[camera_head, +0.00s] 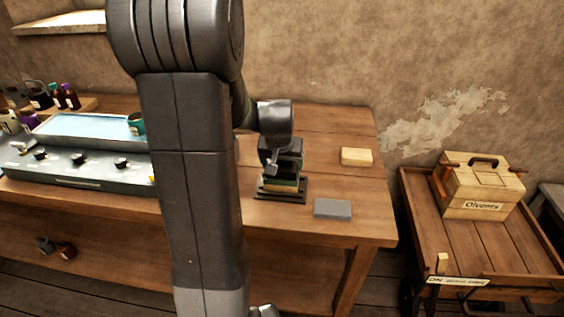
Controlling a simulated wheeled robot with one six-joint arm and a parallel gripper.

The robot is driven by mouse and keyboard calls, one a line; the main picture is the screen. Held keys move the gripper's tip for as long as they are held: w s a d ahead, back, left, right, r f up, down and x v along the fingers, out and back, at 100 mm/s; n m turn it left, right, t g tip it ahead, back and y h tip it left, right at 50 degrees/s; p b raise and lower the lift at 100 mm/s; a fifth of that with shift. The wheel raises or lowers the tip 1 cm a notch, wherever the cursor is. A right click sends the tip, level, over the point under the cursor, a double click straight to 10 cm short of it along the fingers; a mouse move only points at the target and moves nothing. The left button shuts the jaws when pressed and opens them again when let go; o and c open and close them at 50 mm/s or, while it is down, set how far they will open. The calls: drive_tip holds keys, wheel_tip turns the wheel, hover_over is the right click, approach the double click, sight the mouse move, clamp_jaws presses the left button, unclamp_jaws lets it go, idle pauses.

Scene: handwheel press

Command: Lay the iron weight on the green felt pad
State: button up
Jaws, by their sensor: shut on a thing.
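My gripper (282,163) hangs from my arm over the right part of the wooden bench. It is shut on a dark block, seemingly the iron weight, which is hard to tell apart from the dark jaws. Directly below is a small stack with a thin green layer, seemingly the green felt pad (285,184), and a tan layer, on a flat black base (281,196). I cannot tell whether the dark block touches the green layer. My arm hides the bench to the left of the stack.
A grey slab (332,208) lies right of the black base, near the bench's front edge. A tan block (356,156) lies farther back. A control panel (80,168) fills the bench's left. A cart (450,235) with a wooden box (480,187) stands at the right.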

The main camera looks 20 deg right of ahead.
idle(0.8)
drive_tip(key=o, duration=1.3)
drive_tip(key=shift+f, duration=0.1)
drive_tip(key=v, duration=1.4)
drive_tip(key=shift+d+f, duration=0.1)
drive_tip(key=shift+f, duration=0.05)
drive_tip(key=x, duration=1.3)
drive_tip(key=shift+w+f, duration=0.1)
drive_tip(key=shift+f, duration=0.2)
drive_tip(key=shift+r, duration=0.1)
drive_tip(key=shift+r, duration=0.15)
